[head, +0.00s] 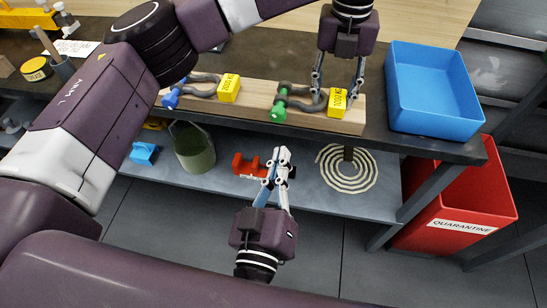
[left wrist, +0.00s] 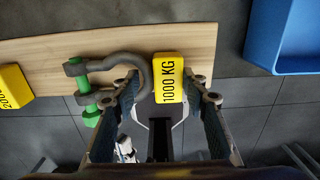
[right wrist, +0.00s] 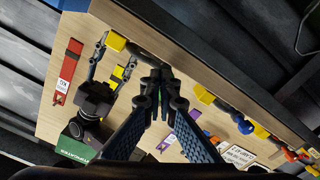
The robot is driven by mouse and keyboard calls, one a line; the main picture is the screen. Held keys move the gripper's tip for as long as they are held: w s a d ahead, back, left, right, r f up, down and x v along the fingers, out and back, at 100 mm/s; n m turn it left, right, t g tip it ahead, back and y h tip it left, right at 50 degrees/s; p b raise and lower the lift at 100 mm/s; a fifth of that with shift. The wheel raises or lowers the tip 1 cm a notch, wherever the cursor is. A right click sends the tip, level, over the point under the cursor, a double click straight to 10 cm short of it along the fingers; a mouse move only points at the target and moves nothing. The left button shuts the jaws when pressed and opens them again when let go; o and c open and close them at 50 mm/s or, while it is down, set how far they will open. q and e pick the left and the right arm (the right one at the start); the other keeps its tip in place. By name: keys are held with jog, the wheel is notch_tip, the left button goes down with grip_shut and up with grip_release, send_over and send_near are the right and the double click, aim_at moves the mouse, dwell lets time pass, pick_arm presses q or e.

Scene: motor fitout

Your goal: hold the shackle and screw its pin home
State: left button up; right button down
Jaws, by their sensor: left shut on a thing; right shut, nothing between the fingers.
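The shackle with the green pin (head: 279,110) lies on a wooden board, its dark bow (head: 300,101) pointing right. A yellow 1000 KG block (head: 338,101) sits at the bow end. The left wrist view shows the green pin (left wrist: 86,85) across the shackle's ears, the bow (left wrist: 112,64) and the yellow block (left wrist: 168,80). My left gripper (head: 337,92) is above the bow end, shut on the yellow block, with a finger on each side. My right gripper (head: 280,155) is shut and empty, low in front of the bench. How deep the pin sits is unclear.
A second shackle with a blue pin (head: 172,97) and yellow block (head: 229,88) lies left on the wooden board (head: 255,104). A blue bin (head: 433,92) stands right, above a red quarantine bin (head: 465,203). The lower shelf holds a green bucket (head: 194,147) and a coil (head: 346,170).

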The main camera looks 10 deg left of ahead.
jog(key=shift+w, duration=3.45)
jog(key=shift+a+r, duration=0.15)
jog(key=shift+a, duration=0.1)
jog(key=shift+a+f, duration=0.25)
jog(key=shift+a, duration=0.1)
jog(key=shift+a+f, duration=0.2)
jog(key=shift+a, duration=0.25)
jog(key=shift+a, duration=0.15)
